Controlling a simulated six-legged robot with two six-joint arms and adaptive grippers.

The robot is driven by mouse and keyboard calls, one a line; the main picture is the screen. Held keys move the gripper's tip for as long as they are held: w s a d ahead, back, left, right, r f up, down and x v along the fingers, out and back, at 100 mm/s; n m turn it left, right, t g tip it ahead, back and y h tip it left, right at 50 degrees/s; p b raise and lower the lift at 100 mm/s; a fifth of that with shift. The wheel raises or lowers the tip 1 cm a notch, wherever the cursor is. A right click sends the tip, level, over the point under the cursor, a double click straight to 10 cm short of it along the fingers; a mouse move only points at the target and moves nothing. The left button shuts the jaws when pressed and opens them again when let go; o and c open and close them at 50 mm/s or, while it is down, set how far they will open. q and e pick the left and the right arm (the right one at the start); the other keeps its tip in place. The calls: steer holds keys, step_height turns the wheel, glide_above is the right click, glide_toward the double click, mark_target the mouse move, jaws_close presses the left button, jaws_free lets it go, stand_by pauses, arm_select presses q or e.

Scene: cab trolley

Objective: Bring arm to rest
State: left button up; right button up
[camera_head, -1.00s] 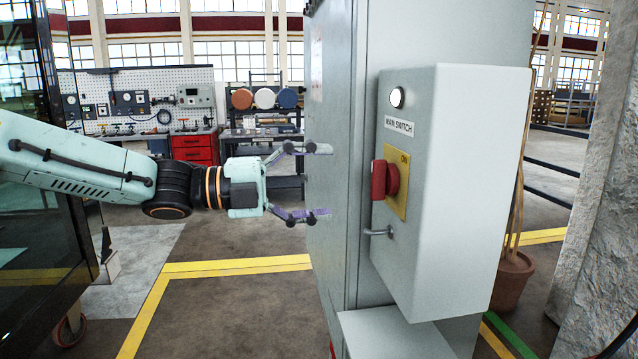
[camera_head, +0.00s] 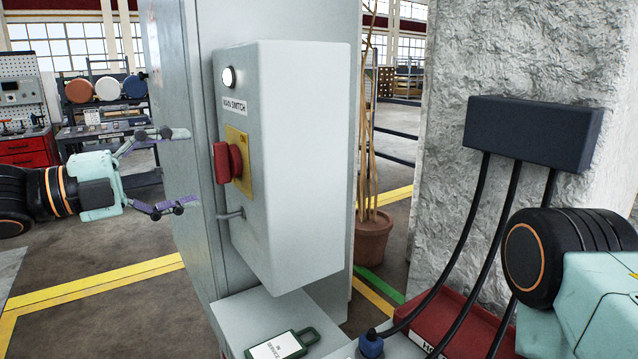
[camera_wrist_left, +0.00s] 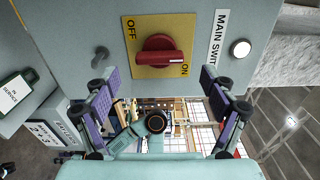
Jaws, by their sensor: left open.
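My left gripper (camera_head: 188,167) is open and empty, to the left of the grey switch box in the head view. Its two fingers are spread apart in the left wrist view (camera_wrist_left: 165,88). The red switch knob (camera_head: 228,161) sits on a yellow plate (camera_head: 244,180) marked ON. In the left wrist view the knob (camera_wrist_left: 160,57) lies beyond the open fingers, apart from them, with OFF and ON lettering beside it. My right arm (camera_head: 580,270) enters at the lower right of the head view; its gripper is out of the frame.
The switch box (camera_head: 300,150) juts from a tall grey cabinet (camera_head: 180,60). A green IN SERVICE tag (camera_head: 303,336) lies on a grey ledge below. A dark box with black cables (camera_head: 535,132) is on a rough stone pillar (camera_head: 440,70). A plant pot (camera_head: 374,238) stands behind.

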arm_select(q)
steer(key=shift+x, duration=2.25)
steer(key=shift+s+a, duration=0.1)
steer(key=shift+a, duration=0.05)
